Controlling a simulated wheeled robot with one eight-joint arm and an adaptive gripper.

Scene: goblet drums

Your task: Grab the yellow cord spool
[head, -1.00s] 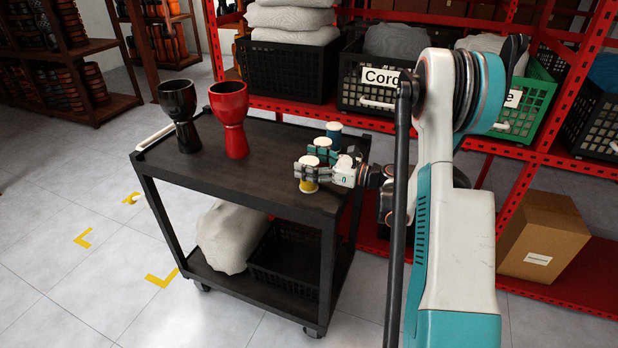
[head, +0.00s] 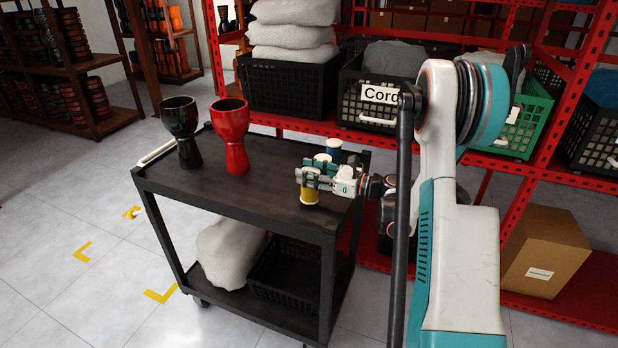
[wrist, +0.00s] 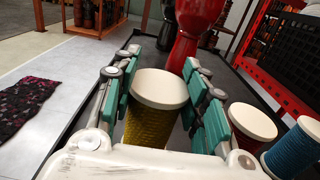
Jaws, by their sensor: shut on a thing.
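The yellow cord spool (head: 309,196) stands upright at the right end of the dark cart top, its yellow cord showing below my fingers in the head view. In the wrist view the spool (wrist: 149,125), with its round white cap, sits between the green finger pads. My gripper (head: 313,178) is shut on it, one finger on each side; the gripper also shows in the wrist view (wrist: 160,105). I cannot tell whether the spool's base touches the cart.
A dark red spool (wrist: 249,125) and a blue spool (wrist: 294,148) stand close beside my gripper's right finger. A red goblet drum (head: 234,135) and a black one (head: 181,130) stand farther left on the cart (head: 215,190). Red shelving (head: 300,128) rises behind.

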